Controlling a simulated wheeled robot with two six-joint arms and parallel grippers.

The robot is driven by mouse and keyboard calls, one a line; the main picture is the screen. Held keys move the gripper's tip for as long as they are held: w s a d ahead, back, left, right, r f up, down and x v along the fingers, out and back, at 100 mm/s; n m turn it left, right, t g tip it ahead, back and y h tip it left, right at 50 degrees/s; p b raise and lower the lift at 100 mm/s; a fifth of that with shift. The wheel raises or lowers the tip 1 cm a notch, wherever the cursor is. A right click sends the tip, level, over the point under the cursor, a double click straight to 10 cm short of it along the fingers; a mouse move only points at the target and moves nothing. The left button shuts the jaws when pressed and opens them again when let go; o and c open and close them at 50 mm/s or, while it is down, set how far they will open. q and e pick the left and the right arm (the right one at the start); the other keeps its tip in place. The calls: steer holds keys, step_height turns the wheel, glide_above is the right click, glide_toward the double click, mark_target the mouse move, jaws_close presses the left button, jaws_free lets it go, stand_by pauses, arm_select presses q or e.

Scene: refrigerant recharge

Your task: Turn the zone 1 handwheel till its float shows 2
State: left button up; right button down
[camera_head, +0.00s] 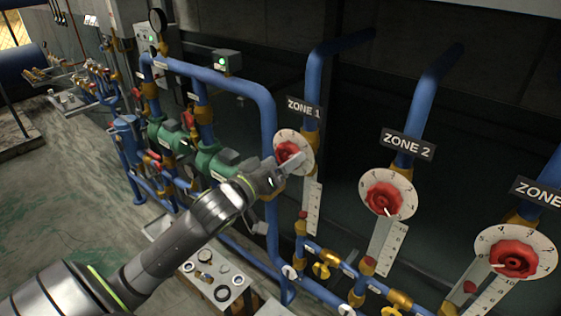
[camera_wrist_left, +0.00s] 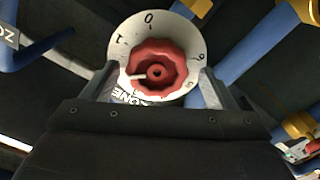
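The zone 1 handwheel (camera_head: 289,153) is a red scalloped knob on a round white numbered dial (camera_head: 304,145), under the ZONE 1 sign (camera_head: 304,107). My left gripper (camera_head: 280,164) is at this wheel and partly covers it in the head view. In the left wrist view the red wheel (camera_wrist_left: 157,55) sits between my two fingers, with a visible gap on each side. Its white pointer (camera_wrist_left: 138,76) points left, below the dial's 1. The white zone 1 float scale (camera_head: 312,208) hangs below the dial; its float reading is too small to tell. My right gripper is not in view.
The zone 2 handwheel (camera_head: 384,198) and zone 3 handwheel (camera_head: 513,260) stand to the right on blue pipes. Green pumps (camera_head: 213,160) and a blue pipe frame (camera_head: 245,84) lie left of the gripper. A low bench (camera_head: 213,276) with rings stands below.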

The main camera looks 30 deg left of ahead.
arm_select(q)
steer(key=shift+r, duration=0.1)
steer(key=shift+s+p, duration=0.3)
steer(key=shift+p, duration=0.2)
steer(key=s+p, duration=0.4)
steer(key=s, duration=0.2)
steer(key=shift+s+a, duration=0.15)
steer(key=shift+a, duration=0.05)
